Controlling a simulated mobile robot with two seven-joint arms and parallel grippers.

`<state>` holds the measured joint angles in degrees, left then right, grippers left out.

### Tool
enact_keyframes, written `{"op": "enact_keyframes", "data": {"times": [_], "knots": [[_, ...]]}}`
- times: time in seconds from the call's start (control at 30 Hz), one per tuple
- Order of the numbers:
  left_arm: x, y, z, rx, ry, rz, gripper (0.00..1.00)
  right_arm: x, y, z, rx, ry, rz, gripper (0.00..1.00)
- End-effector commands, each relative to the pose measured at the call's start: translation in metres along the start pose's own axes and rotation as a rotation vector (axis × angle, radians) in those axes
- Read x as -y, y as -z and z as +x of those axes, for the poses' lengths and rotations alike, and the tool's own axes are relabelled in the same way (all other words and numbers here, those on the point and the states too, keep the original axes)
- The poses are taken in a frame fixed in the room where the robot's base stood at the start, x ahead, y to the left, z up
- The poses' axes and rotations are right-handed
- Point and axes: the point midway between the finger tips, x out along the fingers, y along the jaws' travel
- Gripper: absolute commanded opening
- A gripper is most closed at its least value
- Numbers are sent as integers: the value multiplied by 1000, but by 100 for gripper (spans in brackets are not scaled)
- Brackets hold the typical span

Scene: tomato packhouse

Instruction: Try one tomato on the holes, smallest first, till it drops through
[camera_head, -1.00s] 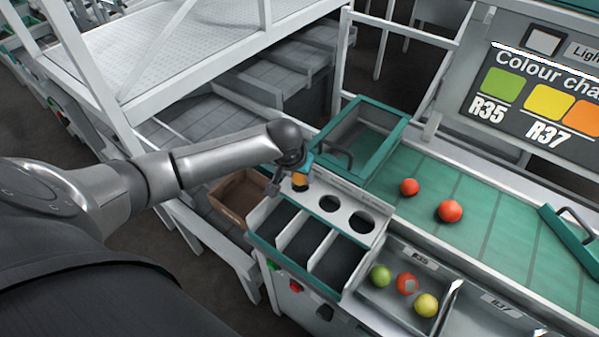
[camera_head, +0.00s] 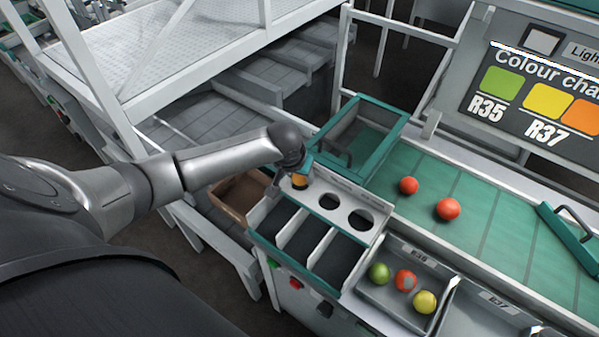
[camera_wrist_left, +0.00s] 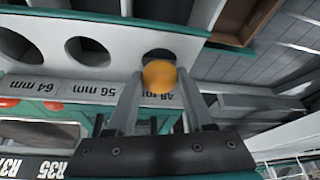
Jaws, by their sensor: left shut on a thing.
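An orange tomato (camera_head: 300,181) is held by my left gripper (camera_wrist_left: 158,78) at the left end of the sizing plate (camera_head: 345,204). In the left wrist view the tomato (camera_wrist_left: 159,77) sits between the two fingers, overlapping the edge of the smallest hole (camera_wrist_left: 158,54), marked 48 mm. I cannot tell whether it touches the plate. The 56 mm hole (camera_head: 329,202) and the 64 mm hole (camera_head: 361,221) are empty. My right gripper is not in view.
Open compartments (camera_head: 303,241) lie below the plate. Two red tomatoes (camera_head: 448,209) rest on the green belt (camera_head: 480,222). A grey tray (camera_head: 380,293) holds a green, a red and a yellow tomato. A green-framed bin (camera_head: 385,160) stands behind the plate; a cardboard box (camera_head: 236,193) is left.

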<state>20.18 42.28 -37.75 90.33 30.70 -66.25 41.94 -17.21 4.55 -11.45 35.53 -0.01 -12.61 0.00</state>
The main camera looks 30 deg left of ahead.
Motion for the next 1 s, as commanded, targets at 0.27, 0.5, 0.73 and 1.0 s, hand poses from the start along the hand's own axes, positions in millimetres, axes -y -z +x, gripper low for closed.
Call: {"op": "enact_keyframes", "data": {"times": [0.27, 0.5, 0.73, 1.0], "knots": [[0, 0, 0, 0, 0, 0, 64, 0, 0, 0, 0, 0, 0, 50], [0, 0, 0, 0, 0, 0, 88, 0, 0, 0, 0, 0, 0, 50], [0, 0, 0, 1, 0, 0, 88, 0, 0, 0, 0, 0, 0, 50], [0, 0, 0, 0, 0, 0, 88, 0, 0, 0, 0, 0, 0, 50]]}}
